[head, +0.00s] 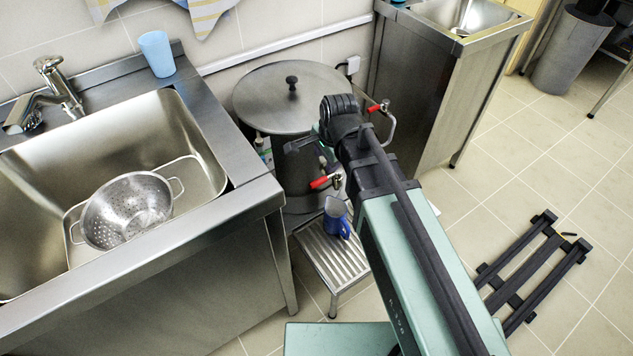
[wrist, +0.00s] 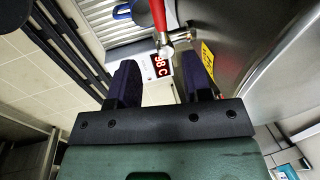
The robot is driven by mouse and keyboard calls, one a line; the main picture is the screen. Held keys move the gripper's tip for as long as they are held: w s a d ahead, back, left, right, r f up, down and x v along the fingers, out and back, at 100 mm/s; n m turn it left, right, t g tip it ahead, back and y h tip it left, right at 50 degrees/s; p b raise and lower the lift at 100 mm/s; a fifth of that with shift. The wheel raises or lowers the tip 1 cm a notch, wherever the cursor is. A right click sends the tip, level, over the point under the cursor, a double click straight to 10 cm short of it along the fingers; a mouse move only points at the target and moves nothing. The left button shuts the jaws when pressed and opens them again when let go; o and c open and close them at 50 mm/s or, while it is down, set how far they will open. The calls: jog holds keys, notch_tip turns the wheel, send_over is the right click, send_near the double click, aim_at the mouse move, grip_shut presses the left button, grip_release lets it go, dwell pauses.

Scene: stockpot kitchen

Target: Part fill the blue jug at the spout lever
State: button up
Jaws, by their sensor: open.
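The blue jug (head: 338,228) stands upright on a slatted metal stand (head: 322,258), under the near spout of the big steel stockpot (head: 298,165). I cannot make out what is in it. A bit of blue, likely the jug (wrist: 128,10), shows at the top of the wrist view. The near spout has a red lever (head: 320,182); a red lever (wrist: 162,14) with a metal tip shows in the wrist view, just ahead of my fingers. My gripper (wrist: 158,66) is open and empty beside the pot, its two dark fingers apart and not closed on the lever.
A red display (wrist: 162,66) reading 98 C shows between my fingers. A second red lever (head: 376,108) is on the pot's right side. A sink with a colander (head: 128,212) is at left, with a light-blue cup (head: 157,53) behind. A dark rack (head: 535,270) lies on open floor at right.

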aim_at(322, 179)
jog(key=f+b, duration=0.3)
jog(key=w+f+b, duration=0.1)
jog(key=f+b, duration=0.2)
jog(key=f, duration=0.1)
jog(key=a+f+b, duration=0.1)
jog(key=f+b, duration=0.2)
jog(key=shift+w+f+b, duration=0.25)
jog(key=shift+w+b, duration=0.1)
jog(key=shift+b, duration=0.05)
jog(key=shift+r, duration=0.1)
grip_shut()
